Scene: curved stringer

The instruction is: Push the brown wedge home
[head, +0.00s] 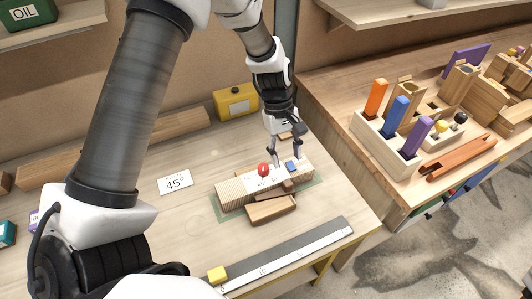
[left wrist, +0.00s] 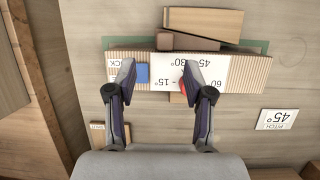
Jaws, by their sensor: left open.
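The brown wedge (head: 289,186) is a small dark brown piece at the front side of a long pale ribbed block (head: 232,191). In the left wrist view the wedge (left wrist: 187,41) lies between the ribbed block (left wrist: 250,75) and a plain wooden block (left wrist: 205,20). A white scale with angle numbers, a red piece (head: 263,169) and a blue square (head: 291,166) are on top of the ribbed block. My left gripper (head: 287,160) is open over the ribbed block, its fingertips (left wrist: 158,72) apart near the blue and red pieces. It holds nothing. My right gripper is out of view.
A ruler with a yellow block (head: 217,274) lies toward the front. A 45° card (head: 175,182) lies left, a yellow box (head: 236,102) behind. Bare table shows left of the ribbed block.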

